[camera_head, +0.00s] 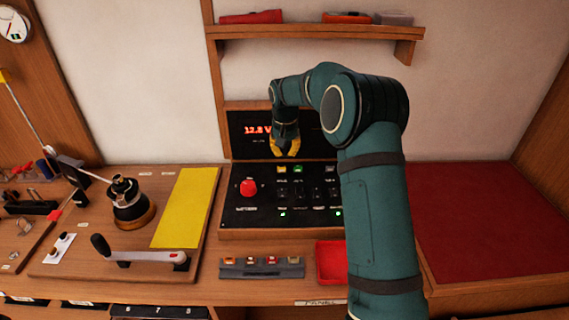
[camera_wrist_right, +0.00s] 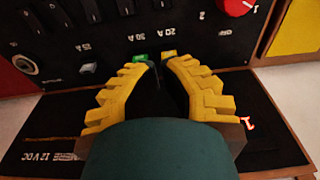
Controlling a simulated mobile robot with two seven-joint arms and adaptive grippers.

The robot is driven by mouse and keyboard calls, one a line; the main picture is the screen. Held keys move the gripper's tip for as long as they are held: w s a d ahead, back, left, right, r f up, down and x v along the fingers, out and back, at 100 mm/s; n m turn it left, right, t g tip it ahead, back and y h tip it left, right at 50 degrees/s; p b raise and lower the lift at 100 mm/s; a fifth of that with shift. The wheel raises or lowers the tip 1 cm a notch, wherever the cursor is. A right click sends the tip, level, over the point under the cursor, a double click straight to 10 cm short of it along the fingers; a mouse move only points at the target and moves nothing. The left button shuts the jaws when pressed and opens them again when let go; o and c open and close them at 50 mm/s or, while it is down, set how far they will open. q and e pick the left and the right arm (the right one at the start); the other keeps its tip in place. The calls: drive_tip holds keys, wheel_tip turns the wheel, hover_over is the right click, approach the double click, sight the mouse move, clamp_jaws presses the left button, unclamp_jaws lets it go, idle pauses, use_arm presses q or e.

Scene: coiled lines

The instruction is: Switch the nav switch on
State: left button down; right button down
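The black switch panel (camera_head: 262,215) stands on the bench at the centre of the head view. It carries a row of dark switches (camera_head: 299,194); their labels are too small to read, so I cannot tell which is the nav switch. My right gripper (camera_head: 286,153) is above the panel's back edge, in front of the lit display. In the right wrist view, its yellow fingers (camera_wrist_right: 161,63) converge almost together at the tips with nothing visible between them. The tips appear near a green tag (camera_wrist_right: 140,58) and a yellow tag (camera_wrist_right: 169,53). My left gripper is not in view.
A red knob (camera_head: 249,188) is on the panel's left. The display (camera_head: 257,130) stands behind. A red tray (camera_head: 331,263) is in front. A shelf (camera_head: 310,31) hangs above.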

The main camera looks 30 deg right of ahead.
drive_tip(key=shift+w+d+r, duration=0.1)
drive_tip(key=shift+w+r, duration=0.1)
drive_tip(key=shift+r, duration=1.2)
